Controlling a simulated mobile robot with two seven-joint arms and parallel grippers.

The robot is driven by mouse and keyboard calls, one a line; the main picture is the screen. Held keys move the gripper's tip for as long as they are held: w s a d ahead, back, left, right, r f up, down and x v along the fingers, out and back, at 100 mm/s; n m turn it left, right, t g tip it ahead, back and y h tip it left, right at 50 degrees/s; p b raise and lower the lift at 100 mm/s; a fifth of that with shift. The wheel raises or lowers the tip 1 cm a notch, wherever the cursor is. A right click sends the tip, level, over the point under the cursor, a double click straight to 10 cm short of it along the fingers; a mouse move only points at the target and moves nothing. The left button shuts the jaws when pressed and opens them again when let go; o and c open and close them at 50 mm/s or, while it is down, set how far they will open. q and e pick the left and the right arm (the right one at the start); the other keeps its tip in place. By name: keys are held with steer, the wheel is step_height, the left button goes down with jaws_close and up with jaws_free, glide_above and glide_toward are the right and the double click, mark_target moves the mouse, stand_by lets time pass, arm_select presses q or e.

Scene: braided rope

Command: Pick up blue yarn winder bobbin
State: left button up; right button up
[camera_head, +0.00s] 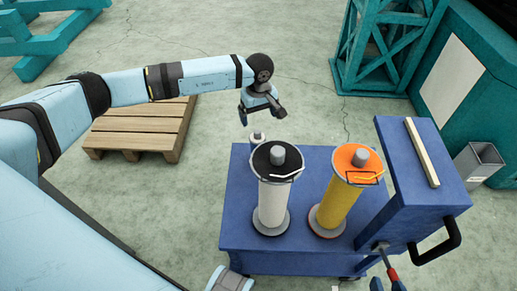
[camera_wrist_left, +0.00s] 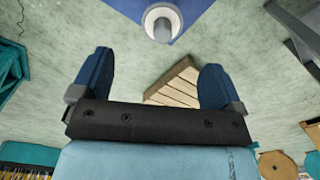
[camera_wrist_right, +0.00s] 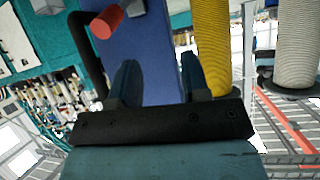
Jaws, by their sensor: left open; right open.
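A small pale grey-white bobbin (camera_head: 257,137) stands upright at the far left corner of the blue cart; it also shows at the top of the left wrist view (camera_wrist_left: 162,22). No blue yarn is clearly visible on it. My left gripper (camera_head: 262,114) is open and empty, with fingers pointing down, just beyond and above this bobbin, apart from it. My right gripper (camera_wrist_right: 158,80) is open and empty beside the cart's near right side.
The blue cart (camera_head: 237,190) carries a tall white spool with a black top (camera_head: 273,205) and a yellow spool with an orange top (camera_head: 340,205). A raised blue box (camera_head: 420,165) with a black handle (camera_head: 437,243) stands at right. A wooden pallet (camera_head: 140,128) lies behind; a red-tipped rod (camera_wrist_right: 107,22) is near my right gripper.

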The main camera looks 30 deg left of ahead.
mark_target(257, 131)
arm_select(q)
step_height(257, 131, down, 3)
steer(key=shift+f, duration=0.45)
steer(key=f, duration=0.3)
steer(key=f+b, duration=0.1)
steer(key=f, duration=0.1)
steer(key=shift+a, duration=0.25)
steer(key=c, duration=1.5)
step_height(257, 131, up, 19)
steer(key=p, duration=0.2)
steer(key=s+d+r+m, duration=0.25)
steer(key=d+m, duration=0.35)
steer(key=m, duration=0.4)
steer(key=s+r+p, duration=0.3)
steer(key=r+p, duration=0.4)
steer(key=p, duration=0.1)
steer(key=s+r+p, duration=0.4)
steer(key=r+p, duration=0.3)
steer(key=p, duration=0.2)
steer(key=s+r+p, duration=0.4)
steer(key=r+p, duration=0.3)
steer(key=p, duration=0.1)
steer(key=shift+p, duration=0.4)
arm_select(e)
step_height(257, 131, up, 17)
steer(key=s+d+h, duration=0.1)
steer(key=d, duration=0.1)
steer(key=shift+d+g, duration=0.15)
steer(key=shift+g, duration=0.15)
